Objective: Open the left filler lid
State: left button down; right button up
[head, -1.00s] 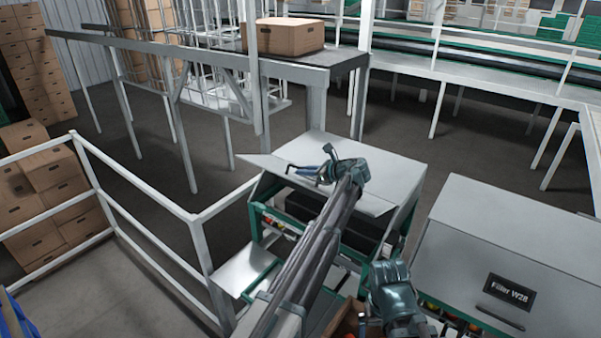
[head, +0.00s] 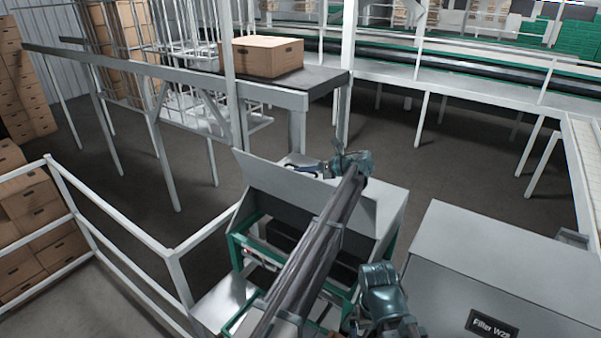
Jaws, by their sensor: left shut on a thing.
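The left filler lid (head: 275,194) is a grey metal panel. It stands steeply tilted up above the left filler (head: 385,225), and the dark opening below it shows. My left gripper (head: 308,170) is at the lid's top edge, shut on the lid, though the wrist and the edge hide the exact contact. My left forearm crosses in front of the lid and hides part of it. My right gripper (head: 384,300) is low in front, between the two fillers; its fingers do not show clearly.
The right filler, labelled Filler W28 (head: 490,325), has its grey cover down. A white railing (head: 120,210) runs along the left. A cardboard box (head: 262,56) sits on a conveyor (head: 285,88) behind. Bare floor lies beyond the left filler.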

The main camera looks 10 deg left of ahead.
pick_arm(q)
jog(key=shift+w+d, duration=0.25)
jog(key=shift+w, duration=0.4)
jog(key=c, duration=0.9)
grip_release()
jog(key=shift+r, duration=0.1)
jog(key=p+v, duration=0.2)
jog(key=v, duration=0.5)
jog(key=shift+d+p, duration=0.25)
jog(key=shift+p, duration=0.1)
